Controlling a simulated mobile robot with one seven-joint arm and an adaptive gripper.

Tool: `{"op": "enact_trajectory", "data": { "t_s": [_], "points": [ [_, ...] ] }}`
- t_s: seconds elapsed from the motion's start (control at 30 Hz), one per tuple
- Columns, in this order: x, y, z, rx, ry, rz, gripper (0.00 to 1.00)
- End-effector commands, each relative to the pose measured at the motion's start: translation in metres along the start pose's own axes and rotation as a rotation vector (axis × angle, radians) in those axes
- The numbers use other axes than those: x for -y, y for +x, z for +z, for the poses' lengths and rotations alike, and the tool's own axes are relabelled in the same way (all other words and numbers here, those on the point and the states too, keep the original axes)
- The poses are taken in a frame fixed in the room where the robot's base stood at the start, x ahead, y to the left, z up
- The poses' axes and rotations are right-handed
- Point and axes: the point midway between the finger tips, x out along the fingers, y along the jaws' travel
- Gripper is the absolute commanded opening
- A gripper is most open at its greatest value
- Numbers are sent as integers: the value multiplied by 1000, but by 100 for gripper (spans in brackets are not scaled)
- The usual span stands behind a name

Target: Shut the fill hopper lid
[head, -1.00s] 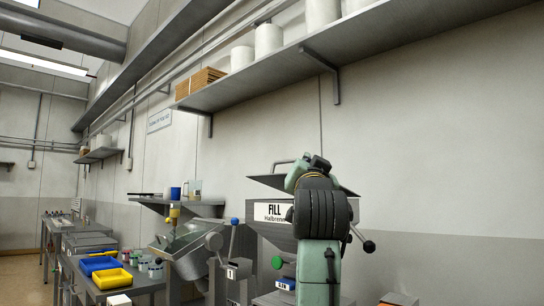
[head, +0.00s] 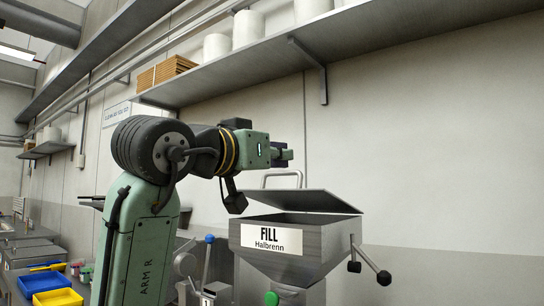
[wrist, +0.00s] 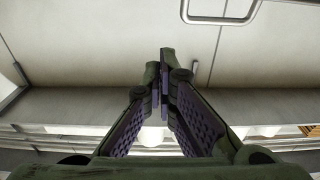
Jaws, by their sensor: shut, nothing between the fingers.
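The fill hopper (head: 332,241) is a grey metal funnel with a white "FILL Halbrenn" label. Its flat grey lid (head: 305,201) is partly open, tilted, with a dark gap below it. A bent-bar lid handle (head: 282,173) shows at the lid's upper left, and a bar like it shows at the top of the wrist view (wrist: 218,20). My gripper (head: 287,155) is shut and empty. In the head view it appears just above the handle, apart from the lid; their depth difference is unclear. In the wrist view the fingertips (wrist: 166,55) meet over bare wall.
A black-knobbed lever (head: 383,277) sticks out at the hopper's right. Blue (head: 42,280) and yellow (head: 58,297) bins stand lower left. The wall side at right looks clear.

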Motion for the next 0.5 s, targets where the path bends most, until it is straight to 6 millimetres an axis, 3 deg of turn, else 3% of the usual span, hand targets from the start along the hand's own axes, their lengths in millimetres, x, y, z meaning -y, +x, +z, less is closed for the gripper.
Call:
{"op": "enact_trajectory", "data": {
  "t_s": [0.37,0.5],
  "points": [
    [0,82,-4,1,1,0,0],
    [2,69,21,-1,2,-2,0]
  ]
}}
